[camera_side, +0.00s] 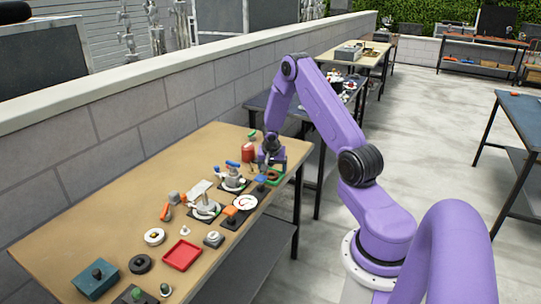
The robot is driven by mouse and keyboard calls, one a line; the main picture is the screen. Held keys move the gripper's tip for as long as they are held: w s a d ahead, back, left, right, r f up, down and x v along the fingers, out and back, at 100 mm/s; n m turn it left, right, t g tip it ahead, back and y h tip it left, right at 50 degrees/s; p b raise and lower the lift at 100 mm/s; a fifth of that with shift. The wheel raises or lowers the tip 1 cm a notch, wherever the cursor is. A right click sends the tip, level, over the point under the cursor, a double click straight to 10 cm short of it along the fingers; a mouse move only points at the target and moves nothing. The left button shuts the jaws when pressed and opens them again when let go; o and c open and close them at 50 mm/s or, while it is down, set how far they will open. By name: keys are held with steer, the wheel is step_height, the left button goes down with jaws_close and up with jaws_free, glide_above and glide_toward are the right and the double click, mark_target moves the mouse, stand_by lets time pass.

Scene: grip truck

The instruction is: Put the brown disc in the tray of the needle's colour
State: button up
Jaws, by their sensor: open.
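A red tray (182,255) lies empty near the table's front edge. A round white dial (244,202) sits on a dark base at mid-table; its needle is too small to read for colour.
A red canister (248,152) stands close behind my gripper.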

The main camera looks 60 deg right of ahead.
steer(key=v, duration=1.1)
steer(key=s+a+r+n+y, duration=0.1)
steer(key=a+r+n, duration=0.25)
steer(key=a, duration=0.55)
steer(key=s+a+r+n+t, duration=0.1)
steer(key=a+r+n, duration=0.1)
steer(key=a+n, duration=0.5)
steer(key=s+a+r+n+y, duration=0.1)
steer(key=s+a+r+n, duration=0.1)
steer(key=a, duration=0.9)
steer(key=s+a+r+n+g+y, duration=0.1)
steer(key=s+a+n, duration=0.4)
steer(key=s, duration=0.6)
steer(key=s+a+r+n+g+y, duration=0.1)
steer(key=s+a+r+n, duration=0.1)
steer(key=s+a+n, duration=0.3)
steer(key=s+n, duration=0.3)
steer(key=s, duration=0.3)
steer(key=shift+a+r+n+y, duration=0.25)
steer(key=shift+n+y, duration=0.05)
steer(key=shift+n, duration=0.05)
steer(key=shift+w, duration=0.1)
